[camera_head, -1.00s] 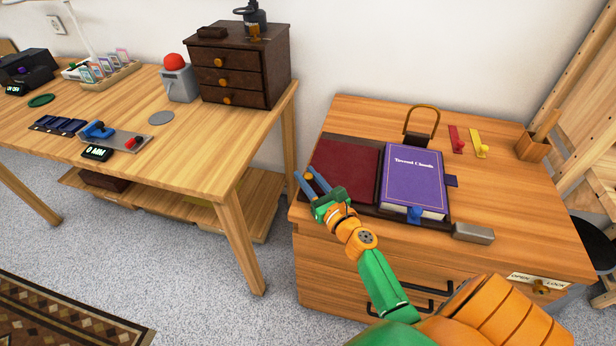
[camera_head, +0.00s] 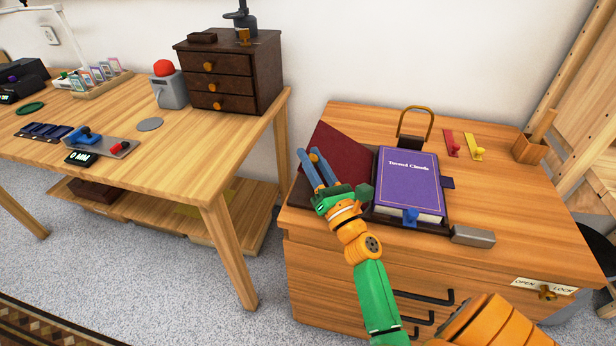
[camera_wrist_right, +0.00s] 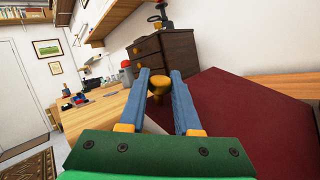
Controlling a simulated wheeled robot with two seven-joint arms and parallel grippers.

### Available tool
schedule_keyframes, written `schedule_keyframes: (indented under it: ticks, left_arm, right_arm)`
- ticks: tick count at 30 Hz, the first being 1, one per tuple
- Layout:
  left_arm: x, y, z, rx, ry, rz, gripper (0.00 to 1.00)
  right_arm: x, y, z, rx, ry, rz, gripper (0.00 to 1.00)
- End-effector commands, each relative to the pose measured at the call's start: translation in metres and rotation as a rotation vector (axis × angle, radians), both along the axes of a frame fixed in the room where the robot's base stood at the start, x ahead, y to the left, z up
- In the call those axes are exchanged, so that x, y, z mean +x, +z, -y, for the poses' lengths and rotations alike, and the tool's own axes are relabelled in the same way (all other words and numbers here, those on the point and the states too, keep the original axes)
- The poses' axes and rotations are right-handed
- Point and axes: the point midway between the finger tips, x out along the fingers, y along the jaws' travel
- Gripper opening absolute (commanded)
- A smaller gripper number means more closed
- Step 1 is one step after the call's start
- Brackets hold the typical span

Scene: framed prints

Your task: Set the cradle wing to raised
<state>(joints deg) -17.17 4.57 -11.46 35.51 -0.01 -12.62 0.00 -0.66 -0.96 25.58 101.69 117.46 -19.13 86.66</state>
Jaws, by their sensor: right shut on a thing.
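The cradle wing, a dark red panel (camera_head: 346,150), is tilted up at its left side, beside the purple book (camera_head: 411,172) in the head view. In the right wrist view the wing (camera_wrist_right: 240,120) fills the right side as a slope. My right gripper (camera_head: 310,156) is shut on the small brass knob (camera_wrist_right: 158,84) at the wing's left edge. The right fingers (camera_wrist_right: 159,76) lie on either side of that knob. Part of the wing's lower edge is hidden behind my gripper. My left gripper is not in view.
The cradle stands on a wooden cabinet (camera_head: 500,205). A grey block (camera_head: 472,236) lies at its front edge; red (camera_head: 451,143) and yellow (camera_head: 476,147) pieces lie behind. A workbench (camera_head: 190,150) with a dark drawer box (camera_head: 228,75) stands left across a gap.

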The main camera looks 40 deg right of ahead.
Motion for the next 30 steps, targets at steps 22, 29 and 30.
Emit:
schedule_keyframes:
  ticks: [22, 29, 30]
  left_arm:
    - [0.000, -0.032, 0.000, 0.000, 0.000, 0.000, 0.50]
    - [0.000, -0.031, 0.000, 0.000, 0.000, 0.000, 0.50]
    - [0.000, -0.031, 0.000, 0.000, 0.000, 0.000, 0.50]
  right_arm:
    - [-0.027, 0.033, 0.023, 0.200, -0.001, 0.231, 0.00]
    - [-0.027, 0.034, 0.023, 0.203, -0.001, 0.233, 0.00]
    - [-0.027, 0.034, 0.023, 0.202, -0.001, 0.232, 0.00]
